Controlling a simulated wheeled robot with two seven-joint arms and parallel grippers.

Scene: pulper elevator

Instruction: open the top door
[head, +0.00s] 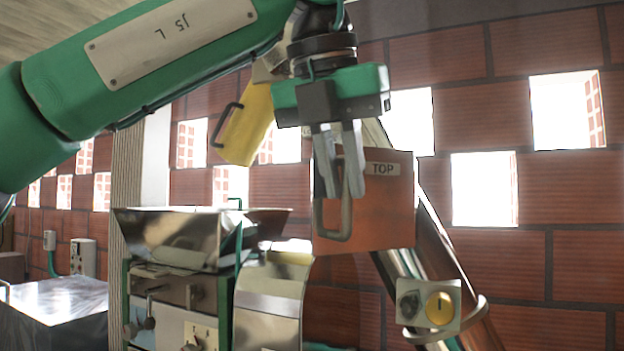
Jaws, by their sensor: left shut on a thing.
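The top door (385,215) is an orange-brown panel with a "TOP" label at its upper right, in the middle of the head view. A grey bar handle (346,222) stands on its left side. My left gripper (341,190) comes down from above in front of the panel, and its fingers are shut on the handle's upper part. The fingers hide part of the handle and of the panel's upper left. I cannot tell how far the door stands from its frame. My right gripper is not in view.
A yellow panel with a black handle (240,125) hangs behind my left arm. A steel hopper on a green machine (175,240) stands lower left. A slanted tube runs down right of the door, with a yellow-knobbed box (440,305). A brick wall (560,200) stands behind.

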